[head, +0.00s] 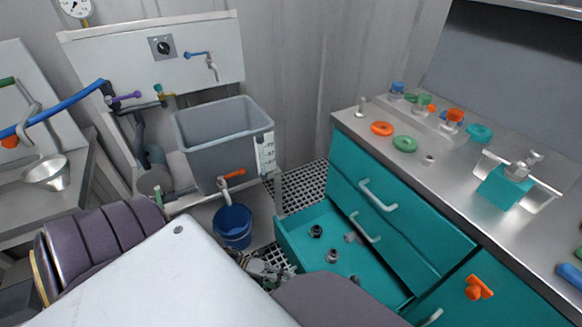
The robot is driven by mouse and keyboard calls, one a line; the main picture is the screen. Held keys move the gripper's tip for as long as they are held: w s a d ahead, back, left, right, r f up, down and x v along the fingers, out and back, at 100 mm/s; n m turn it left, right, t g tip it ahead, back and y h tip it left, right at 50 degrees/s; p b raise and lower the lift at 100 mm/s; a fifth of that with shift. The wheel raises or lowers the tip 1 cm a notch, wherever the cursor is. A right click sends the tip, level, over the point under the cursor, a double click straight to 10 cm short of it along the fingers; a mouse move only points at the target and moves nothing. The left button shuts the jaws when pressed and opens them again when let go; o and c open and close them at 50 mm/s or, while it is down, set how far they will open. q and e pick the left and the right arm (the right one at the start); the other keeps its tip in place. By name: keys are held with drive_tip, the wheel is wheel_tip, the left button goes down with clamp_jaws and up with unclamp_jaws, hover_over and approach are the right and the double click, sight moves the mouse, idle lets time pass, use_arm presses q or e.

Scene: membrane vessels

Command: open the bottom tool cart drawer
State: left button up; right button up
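The teal tool cart (405,215) stands at the right under a steel worktop. Two closed drawers show white handles, an upper handle (378,195) and a lower handle (365,227). Below them the lowest drawer in view (315,224) is pulled out, with its inside visible and several dark fittings in it. Its handle is hidden. A gripper (268,270), apparently my right one, is low beside the drawer's outer front side. My own arm and body partly cover it, and I cannot tell whether it touches the drawer. My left gripper is not in view.
A blue bucket (232,226) stands left of the open drawer, under a grey basin (225,138). Grated floor (300,192) shows between basin and cart. An orange knob (478,288) sticks out at the cart's right. Rings and small vessels lie on the worktop (460,190).

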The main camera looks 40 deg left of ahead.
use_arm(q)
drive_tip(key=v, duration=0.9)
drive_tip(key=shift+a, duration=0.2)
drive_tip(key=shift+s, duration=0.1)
